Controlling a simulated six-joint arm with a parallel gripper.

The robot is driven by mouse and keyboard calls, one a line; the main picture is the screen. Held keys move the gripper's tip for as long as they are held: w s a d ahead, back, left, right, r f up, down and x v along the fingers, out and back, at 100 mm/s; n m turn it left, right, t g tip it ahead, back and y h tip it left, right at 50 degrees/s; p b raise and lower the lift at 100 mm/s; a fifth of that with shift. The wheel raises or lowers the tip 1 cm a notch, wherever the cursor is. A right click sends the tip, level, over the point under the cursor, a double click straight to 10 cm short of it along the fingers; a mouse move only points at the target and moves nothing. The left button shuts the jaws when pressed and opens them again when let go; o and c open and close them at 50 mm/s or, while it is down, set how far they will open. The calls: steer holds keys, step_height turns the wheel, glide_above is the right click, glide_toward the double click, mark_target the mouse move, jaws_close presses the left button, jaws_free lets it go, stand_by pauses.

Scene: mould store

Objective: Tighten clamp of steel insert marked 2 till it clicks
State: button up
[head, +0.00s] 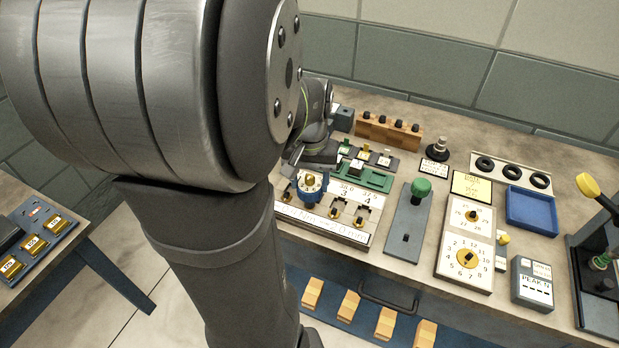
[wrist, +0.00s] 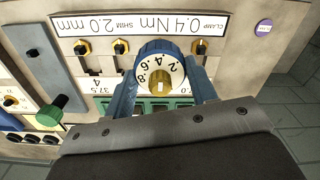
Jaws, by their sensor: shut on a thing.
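My gripper (wrist: 163,80) is shut on a round driver with a blue knurled rim, a white scale marked 2, 4, 6, 8 and a brass centre (wrist: 158,47). The driver (head: 309,184) also shows in the head view, upright over the light insert board (head: 350,237). It sits in line with the row of brass clamp screws, at what looks like the second place. Clamps 3 (wrist: 120,46) and 4 (wrist: 83,47) are bare. The insert's own number 2 is hidden, and whether the driver's tip is seated on its clamp cannot be seen.
A board label (wrist: 135,24) reads clamp 0.4 Nm, shim 2.0 mm. A green-knobbed lever on a grey plate (head: 408,220), dial cards (head: 465,262) and a blue tray (head: 531,210) stand to the right. A green rack (head: 365,177) lies behind.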

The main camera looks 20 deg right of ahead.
steer(key=shift+r, duration=0.1)
steer(key=shift+r, duration=2.4)
